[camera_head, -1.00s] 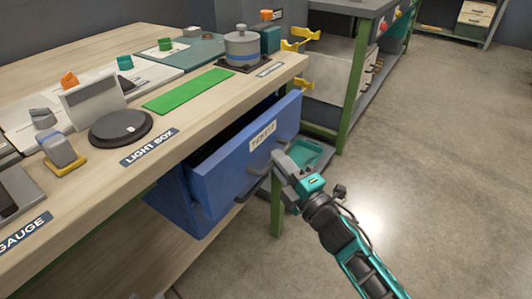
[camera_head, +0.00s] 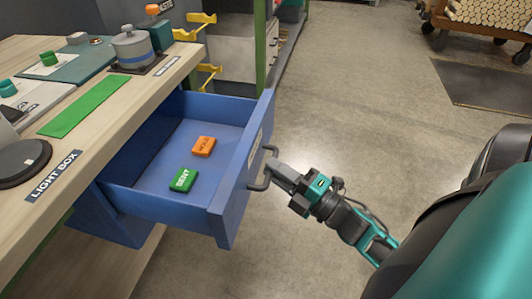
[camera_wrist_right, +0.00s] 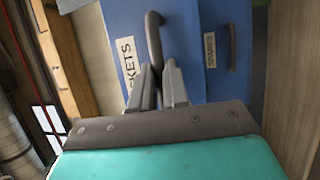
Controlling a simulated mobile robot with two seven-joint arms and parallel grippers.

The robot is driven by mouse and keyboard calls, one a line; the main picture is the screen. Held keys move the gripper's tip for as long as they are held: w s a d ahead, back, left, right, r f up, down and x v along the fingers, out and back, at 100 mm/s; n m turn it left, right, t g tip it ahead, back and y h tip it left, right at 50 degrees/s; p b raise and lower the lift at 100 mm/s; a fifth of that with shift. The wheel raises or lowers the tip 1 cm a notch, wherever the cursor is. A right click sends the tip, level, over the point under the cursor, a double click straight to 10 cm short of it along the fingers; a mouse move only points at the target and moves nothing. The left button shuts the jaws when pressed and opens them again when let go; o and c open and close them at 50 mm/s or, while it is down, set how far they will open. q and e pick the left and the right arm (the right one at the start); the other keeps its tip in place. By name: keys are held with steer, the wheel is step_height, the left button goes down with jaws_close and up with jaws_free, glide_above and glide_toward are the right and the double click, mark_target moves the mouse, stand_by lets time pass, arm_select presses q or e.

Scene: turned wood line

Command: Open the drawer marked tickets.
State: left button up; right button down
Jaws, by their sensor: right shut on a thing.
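The blue tickets drawer (camera_head: 224,214) stands pulled out from under the wooden bench, its inside open to view. In it lie an orange block (camera_head: 204,146) and a green block (camera_head: 184,179), both with lettering. My right gripper (camera_head: 274,172) is shut on the drawer's dark bar handle (camera_head: 258,184) at the front face. In the right wrist view the handle (camera_wrist_right: 153,40) runs between the fingers (camera_wrist_right: 160,88), beside a label (camera_wrist_right: 128,68) reading "KETS". My left gripper is not in view.
The wooden bench top (camera_head: 100,120) holds a green strip (camera_head: 82,103), a round dark disc (camera_head: 22,160) and a grey lidded pot (camera_head: 134,48). A second blue drawer with its own label (camera_wrist_right: 210,50) shows in the wrist view. The floor (camera_head: 350,110) beyond the drawer is clear.

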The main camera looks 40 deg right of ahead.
steer(key=shift+s, duration=0.1)
steer(key=c, duration=1.1)
jaws_free()
steer(key=p+v, duration=0.1)
steer(key=v, duration=1.2)
